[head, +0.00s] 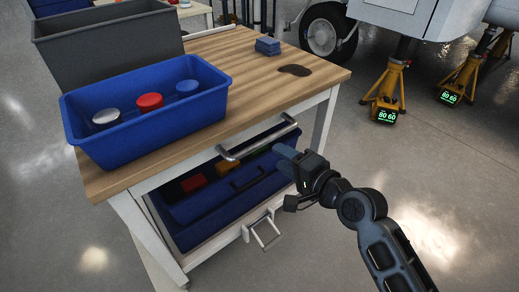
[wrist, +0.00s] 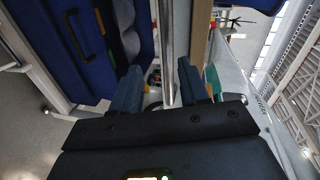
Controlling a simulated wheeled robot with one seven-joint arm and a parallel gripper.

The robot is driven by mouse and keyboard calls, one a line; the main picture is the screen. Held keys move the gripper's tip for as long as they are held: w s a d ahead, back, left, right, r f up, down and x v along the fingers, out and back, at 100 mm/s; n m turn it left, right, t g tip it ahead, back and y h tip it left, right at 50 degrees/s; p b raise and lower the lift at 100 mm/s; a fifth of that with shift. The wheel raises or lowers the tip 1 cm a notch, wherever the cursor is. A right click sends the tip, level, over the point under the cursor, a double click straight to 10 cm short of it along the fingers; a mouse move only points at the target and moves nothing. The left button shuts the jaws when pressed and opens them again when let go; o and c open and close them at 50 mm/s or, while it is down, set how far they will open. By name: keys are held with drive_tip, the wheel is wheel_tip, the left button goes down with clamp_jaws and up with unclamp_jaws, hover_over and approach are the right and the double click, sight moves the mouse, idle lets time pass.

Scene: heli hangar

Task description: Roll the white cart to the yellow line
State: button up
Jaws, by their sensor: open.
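The white cart (head: 318,128) has a wooden top and stands in the middle of the head view. A silver bar handle (head: 240,147) runs along its near side, just below the top. My gripper (head: 284,158) is at the right part of this handle. In the wrist view the handle (wrist: 167,45) runs between the two blue fingers of my gripper (wrist: 160,88). The fingers are apart, with visible gaps beside the bar. I cannot tell whether either finger touches it. No yellow line shows in either view.
A blue tray (head: 215,222) sits below. Yellow jacks (head: 386,95) and an aircraft wheel (head: 325,33) stand behind.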

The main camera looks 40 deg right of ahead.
sight(266, 143)
drive_tip(key=w, duration=0.2)
drive_tip(key=w+m, duration=0.1)
drive_tip(key=shift+d+r+b, duration=0.2)
drive_tip(key=shift+d+b, duration=0.05)
drive_tip(key=shift+b, duration=0.05)
drive_tip(key=b+x, duration=0.1)
drive_tip(key=x, duration=0.6)
drive_tip(key=shift+w+a, duration=0.1)
drive_tip(key=shift+w, duration=0.2)
clamp_jaws()
